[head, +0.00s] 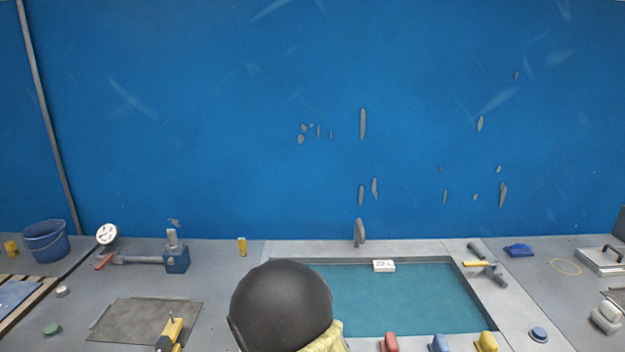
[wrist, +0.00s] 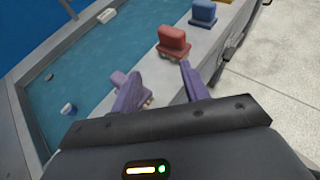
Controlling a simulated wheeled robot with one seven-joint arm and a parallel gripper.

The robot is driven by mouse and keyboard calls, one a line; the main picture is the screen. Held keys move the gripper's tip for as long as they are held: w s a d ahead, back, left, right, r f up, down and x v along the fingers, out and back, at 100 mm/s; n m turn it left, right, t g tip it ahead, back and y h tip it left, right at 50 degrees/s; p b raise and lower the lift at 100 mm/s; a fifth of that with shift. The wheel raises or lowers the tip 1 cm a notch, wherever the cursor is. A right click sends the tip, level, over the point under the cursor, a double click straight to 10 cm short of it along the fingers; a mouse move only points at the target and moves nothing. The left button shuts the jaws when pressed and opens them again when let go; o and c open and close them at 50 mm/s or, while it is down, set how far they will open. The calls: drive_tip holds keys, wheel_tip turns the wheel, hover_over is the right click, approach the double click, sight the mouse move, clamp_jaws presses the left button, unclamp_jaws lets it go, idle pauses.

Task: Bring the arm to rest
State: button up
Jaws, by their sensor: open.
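My gripper (wrist: 160,90) shows in the wrist view with its two purple fingers apart. Nothing is between them but a view of the pale rim below. It is above the near rim of the teal mould (wrist: 75,62), close to a red block (wrist: 173,40); I cannot tell the exact gap. In the head view, a dark rounded part of my arm hides the left part of the mould (head: 400,305), and my gripper is not seen there.
A blue block (wrist: 203,13) stands beyond the red one on the rim. A yellow block (head: 486,342) stands farther right. A white marked block (head: 384,266) is at the mould's far edge. A hammer (head: 490,270) lies right.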

drive_tip(key=s+d+f+m+g+y+b, duration=0.3)
drive_tip(key=s+d+m+g, duration=0.15)
drive_tip(key=s+m, duration=0.35)
drive_tip(key=s+d+f+m+g+y+b, duration=0.35)
drive_tip(key=s+m+g, duration=0.2)
drive_tip(key=m, duration=0.45)
wheel_tip(320, 180, up, 18)
drive_tip(key=m+t+y+p, duration=0.3)
drive_tip(key=m+p, duration=0.5)
drive_tip(key=p, duration=0.6)
drive_tip(key=shift+s+a+r+m, duration=0.2)
drive_tip(key=shift+a+m, duration=0.2)
